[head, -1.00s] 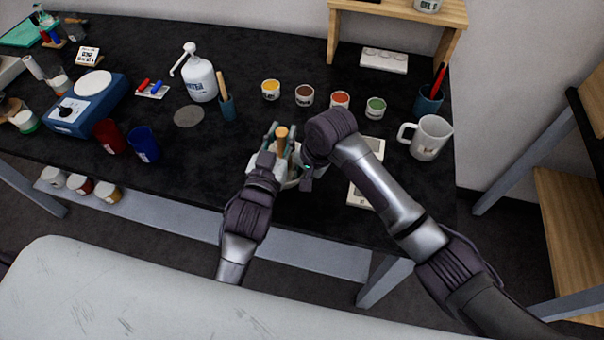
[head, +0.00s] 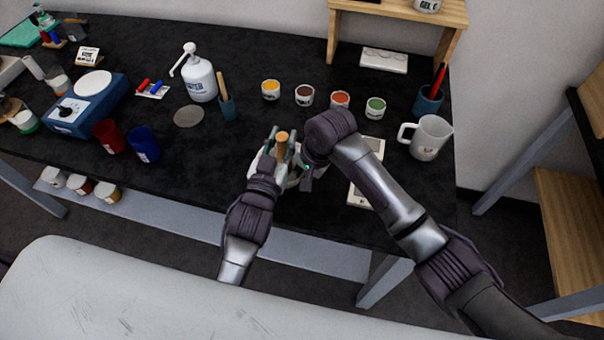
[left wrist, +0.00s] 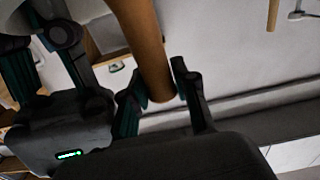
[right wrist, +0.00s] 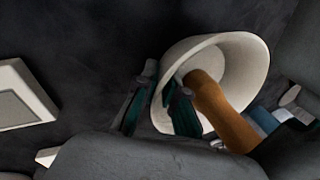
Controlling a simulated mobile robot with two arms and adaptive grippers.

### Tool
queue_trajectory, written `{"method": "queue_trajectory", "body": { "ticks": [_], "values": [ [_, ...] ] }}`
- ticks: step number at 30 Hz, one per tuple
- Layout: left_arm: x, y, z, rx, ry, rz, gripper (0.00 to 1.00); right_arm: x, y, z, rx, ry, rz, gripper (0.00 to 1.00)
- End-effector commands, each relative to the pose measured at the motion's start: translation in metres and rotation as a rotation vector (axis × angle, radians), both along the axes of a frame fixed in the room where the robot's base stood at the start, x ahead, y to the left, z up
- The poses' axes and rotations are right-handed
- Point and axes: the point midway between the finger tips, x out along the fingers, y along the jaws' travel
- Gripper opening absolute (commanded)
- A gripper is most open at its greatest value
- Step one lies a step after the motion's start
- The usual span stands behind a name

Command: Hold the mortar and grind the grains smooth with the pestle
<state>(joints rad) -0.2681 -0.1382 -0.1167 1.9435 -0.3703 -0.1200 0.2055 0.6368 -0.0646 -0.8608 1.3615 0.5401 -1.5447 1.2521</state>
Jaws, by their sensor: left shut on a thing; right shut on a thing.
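The pale mortar (head: 254,168) stands near the table's front edge in the head view, largely hidden by my grippers. In the right wrist view its open bowl (right wrist: 258,62) shows, and my right gripper (right wrist: 158,100) is shut on the rim, one finger inside and one outside. The pestle (head: 282,138) has a wooden handle and leans in the bowl, its head against the inside. My left gripper (left wrist: 160,85) is shut on the pestle handle (left wrist: 142,40). The grains cannot be seen.
Several small paint jars (head: 304,95) stand in a row behind the mortar. A white jug (head: 428,138) and a pale flat device (head: 361,196) are to the right. Blue (head: 144,145) and red (head: 109,137) cups stand left.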

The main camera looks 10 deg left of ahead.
Motion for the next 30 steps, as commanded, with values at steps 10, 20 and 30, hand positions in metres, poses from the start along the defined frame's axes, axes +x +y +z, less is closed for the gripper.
{"method": "queue_trajectory", "body": {
  "ticks": [10,20,30],
  "values": [
    [-0.005,0.000,-0.002,-0.001,0.002,0.000,0.00,0.000,-0.001,-0.001,-0.002,0.001,0.000,0.00],
    [-0.009,0.000,-0.003,0.000,0.003,0.000,0.00,0.000,0.000,-0.001,-0.001,0.000,0.000,0.00],
    [0.005,-0.008,-0.002,-0.001,0.004,-0.002,0.00,-0.001,0.001,0.000,0.000,0.000,0.003,0.00]
  ]
}}
